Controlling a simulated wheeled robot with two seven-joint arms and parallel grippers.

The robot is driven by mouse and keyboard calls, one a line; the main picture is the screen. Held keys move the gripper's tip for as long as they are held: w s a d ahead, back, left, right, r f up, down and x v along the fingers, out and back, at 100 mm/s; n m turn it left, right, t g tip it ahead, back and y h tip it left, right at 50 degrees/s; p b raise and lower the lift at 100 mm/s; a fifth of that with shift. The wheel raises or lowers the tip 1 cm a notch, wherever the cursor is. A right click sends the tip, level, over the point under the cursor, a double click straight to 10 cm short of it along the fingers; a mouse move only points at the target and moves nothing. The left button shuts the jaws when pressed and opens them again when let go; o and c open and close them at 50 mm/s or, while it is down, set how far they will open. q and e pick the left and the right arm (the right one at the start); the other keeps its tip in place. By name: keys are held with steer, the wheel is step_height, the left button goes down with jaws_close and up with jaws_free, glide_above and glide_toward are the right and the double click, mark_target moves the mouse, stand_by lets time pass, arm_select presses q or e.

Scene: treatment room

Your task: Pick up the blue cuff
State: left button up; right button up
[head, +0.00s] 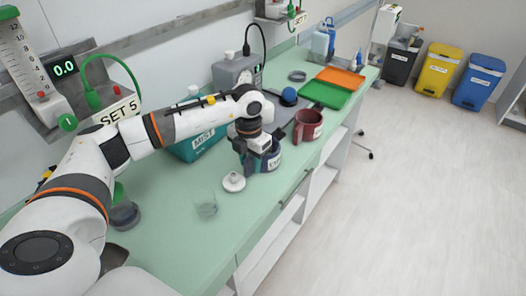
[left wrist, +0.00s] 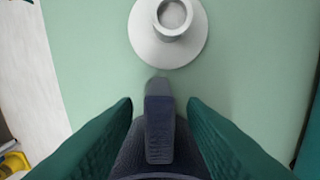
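A dark blue mug (head: 274,158) with a white label stands on the green counter near its front edge. I see nothing that is clearly a cuff; this mug is the blue thing at my gripper. My left gripper (head: 258,150) is over it, hiding part of it. In the left wrist view the mug's handle (left wrist: 159,125) stands between the two green fingers (left wrist: 160,108), with a gap on each side. The left gripper is open there. My right gripper is not in view.
A white round piece (head: 233,183) and a clear glass (head: 206,207) are close to the mug. A dark red mug (head: 307,125), green tray (head: 325,94) and orange tray (head: 341,77) lie beyond. A teal box (head: 195,146) is behind my arm.

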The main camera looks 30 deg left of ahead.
arm_select(q)
steer(key=shift+f, duration=0.1)
steer(key=shift+c, duration=0.6)
jaws_close()
